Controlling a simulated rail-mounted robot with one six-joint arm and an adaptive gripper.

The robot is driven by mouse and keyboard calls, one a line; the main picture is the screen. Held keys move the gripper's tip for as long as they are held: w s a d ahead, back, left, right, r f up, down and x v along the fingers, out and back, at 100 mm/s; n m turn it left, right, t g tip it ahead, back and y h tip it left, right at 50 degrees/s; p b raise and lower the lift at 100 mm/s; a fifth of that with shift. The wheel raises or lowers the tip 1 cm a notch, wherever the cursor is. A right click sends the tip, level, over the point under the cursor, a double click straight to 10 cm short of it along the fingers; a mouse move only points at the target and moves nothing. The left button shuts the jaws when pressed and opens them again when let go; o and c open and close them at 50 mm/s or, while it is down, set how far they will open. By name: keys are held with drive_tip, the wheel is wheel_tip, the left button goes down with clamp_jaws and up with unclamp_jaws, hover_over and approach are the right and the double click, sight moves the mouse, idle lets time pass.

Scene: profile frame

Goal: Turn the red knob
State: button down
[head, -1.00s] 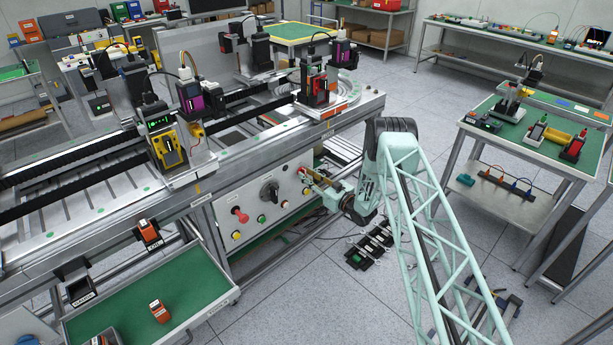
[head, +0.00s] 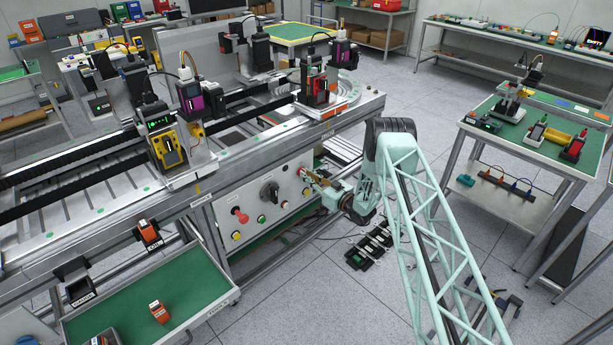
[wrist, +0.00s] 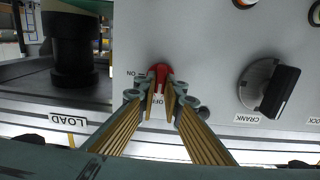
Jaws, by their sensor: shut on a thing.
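The red knob (wrist: 160,70) is on the grey control panel (wrist: 205,60), between labels that read ON and OFF. My gripper (wrist: 161,92) is shut on it, with one ribbed brass-coloured finger on each side. The fingers cover part of the knob and some of the label below it. In the head view, my gripper (head: 308,176) reaches the right end of the panel (head: 253,218) from the right. The knob is mostly hidden there by the fingertips.
A black crank knob (head: 269,192) and a red mushroom-shaped button (head: 240,214) sit left of my gripper on the panel, among small coloured buttons. A green-topped drawer (head: 190,290) juts out at lower left.

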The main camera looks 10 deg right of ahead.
drive_tip(key=shift+m+b, duration=0.4)
drive_tip(key=shift+m, duration=0.1)
drive_tip(key=shift+w+d+f+m+b, duration=0.15)
drive_tip(key=shift+m+b, duration=1.6)
drive_tip(key=shift+m, duration=2.5)
drive_tip(key=shift+d+f+m+b, duration=0.1)
drive_tip(key=shift+m+b, duration=1.6)
drive_tip(key=shift+m, duration=2.55)
drive_tip(key=c, duration=2.7)
unclamp_jaws()
drive_tip(key=shift+c, duration=0.2)
drive_tip(key=v, duration=1.2)
